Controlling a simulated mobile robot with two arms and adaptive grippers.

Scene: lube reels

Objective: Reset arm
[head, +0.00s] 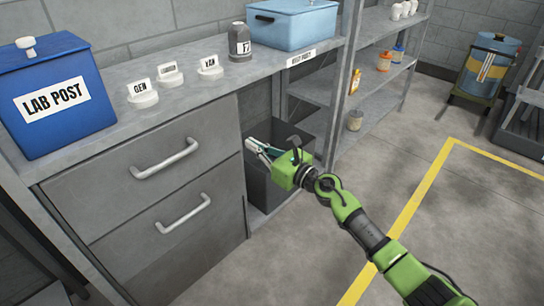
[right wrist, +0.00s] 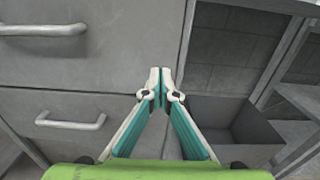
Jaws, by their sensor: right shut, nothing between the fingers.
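My right arm comes in from the lower right of the head view. Its gripper (head: 255,147) is in front of the open bay beside the drawer cabinet, over a dark grey bin (head: 260,188). In the right wrist view the fingers of the right gripper (right wrist: 160,72) meet at their tips, with nothing between them. The drawer cabinet (head: 128,210) has two shut drawers with handles, and its front also shows in the wrist view (right wrist: 85,85). My left gripper is not in view.
On the counter (head: 185,100) stand a blue LAB POST box (head: 50,95), small labelled white holders (head: 143,93), a dark bottle (head: 239,42) and a light-blue box (head: 290,24). Shelves (head: 372,80) with bottles stand beyond.

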